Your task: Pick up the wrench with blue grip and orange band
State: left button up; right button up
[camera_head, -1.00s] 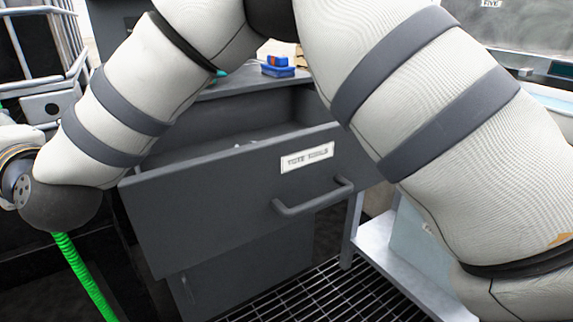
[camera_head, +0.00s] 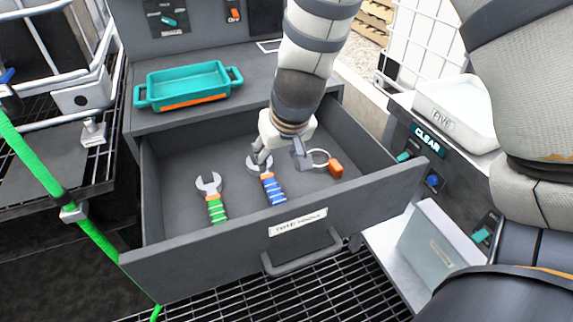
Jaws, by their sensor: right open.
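The wrench with blue grip and orange band (camera_head: 273,190) lies in the open grey drawer (camera_head: 345,215), near its middle. Its blue and white ribbed handle points toward the drawer front, and its metal head is partly covered by my right gripper. My right gripper (camera_head: 281,160) is open, reaching down into the drawer just over the wrench's head. I cannot tell whether its fingers touch the wrench. My left gripper is not in view.
A green-grip wrench (camera_head: 215,208) lies to the left in the drawer. A metal ring with an orange tag (camera_head: 336,168) lies to the right. A teal tray (camera_head: 187,84) sits on the counter behind. A white bin (camera_head: 455,108) stands at the right.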

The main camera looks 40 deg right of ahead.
jog(key=b, duration=0.1)
send_over(269, 180)
jog(key=s, duration=0.3)
jog(key=shift+g, duration=0.3)
notch_tip(269, 180, down, 8)
jog(key=shift+a+r, duration=0.15)
jog(key=x, duration=0.2)
jog(key=b+x, duration=0.1)
jog(key=x, duration=0.2)
jog(key=shift+w, duration=0.45)
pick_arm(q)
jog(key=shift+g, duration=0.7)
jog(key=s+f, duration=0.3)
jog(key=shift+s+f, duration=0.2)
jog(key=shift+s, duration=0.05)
pick_arm(e)
jog(key=shift+r, duration=0.2)
grip_shut()
